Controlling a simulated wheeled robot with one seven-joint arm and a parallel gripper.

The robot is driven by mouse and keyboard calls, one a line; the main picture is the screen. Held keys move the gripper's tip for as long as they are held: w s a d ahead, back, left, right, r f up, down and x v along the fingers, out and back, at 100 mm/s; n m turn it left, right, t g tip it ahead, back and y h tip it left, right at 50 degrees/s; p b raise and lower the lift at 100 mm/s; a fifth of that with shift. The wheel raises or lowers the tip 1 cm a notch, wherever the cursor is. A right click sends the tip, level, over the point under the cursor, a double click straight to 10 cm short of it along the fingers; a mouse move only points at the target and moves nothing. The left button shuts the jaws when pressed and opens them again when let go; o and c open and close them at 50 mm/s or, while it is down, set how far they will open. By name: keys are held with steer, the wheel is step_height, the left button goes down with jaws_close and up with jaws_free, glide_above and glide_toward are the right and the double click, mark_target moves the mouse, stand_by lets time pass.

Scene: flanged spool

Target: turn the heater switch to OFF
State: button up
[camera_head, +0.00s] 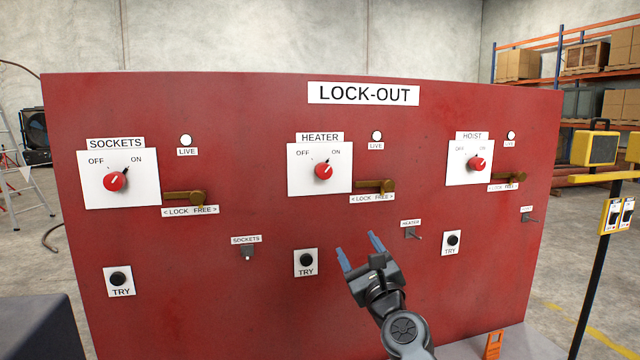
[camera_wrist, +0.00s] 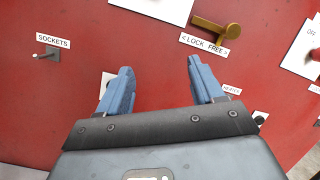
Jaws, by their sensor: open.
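The heater switch is a red round knob (camera_head: 323,170) on a white plate (camera_head: 300,185) marked OFF at upper left and ON at upper right, under the HEATER label (camera_head: 320,137). Its white mark points up and right, toward ON. A brass lever (camera_head: 376,186) sits at the plate's lower right, above a LOCK/FREE label; the lever also shows in the wrist view (camera_wrist: 217,35). My gripper (camera_head: 358,247) is open and empty, below and right of the heater knob. The wrist view shows both fingers (camera_wrist: 159,66) apart, with the plate's lower edge above; the knob is outside that view.
Similar SOCKETS (camera_head: 115,182) and HOIST (camera_head: 477,163) knobs flank the heater on the red board (camera_head: 230,300). A HEATER hook (camera_head: 412,232) projects right of my gripper; a TRY button (camera_head: 306,258) is left. An orange item (camera_head: 493,345) stands low right.

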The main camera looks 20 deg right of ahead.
mark_target(325, 173)
steer(key=shift+w+a+r+m+t+y+b, duration=0.25)
steer(key=shift+w+a+r+m, duration=0.4)
steer(key=shift+w+r, duration=1.65)
steer(key=shift+w+a+r+m+t+b, duration=0.15)
steer(key=shift+w+a+r+m+b, duration=0.45)
steer(key=shift+w+r, duration=1.7)
steer(key=shift+w+a+r+m+t+y+b, duration=0.15)
steer(key=shift+w+a+r+m, duration=0.5)
steer(key=shift+w+r, duration=1.6)
steer(key=shift+d, duration=0.2)
steer(key=c, duration=1.1)
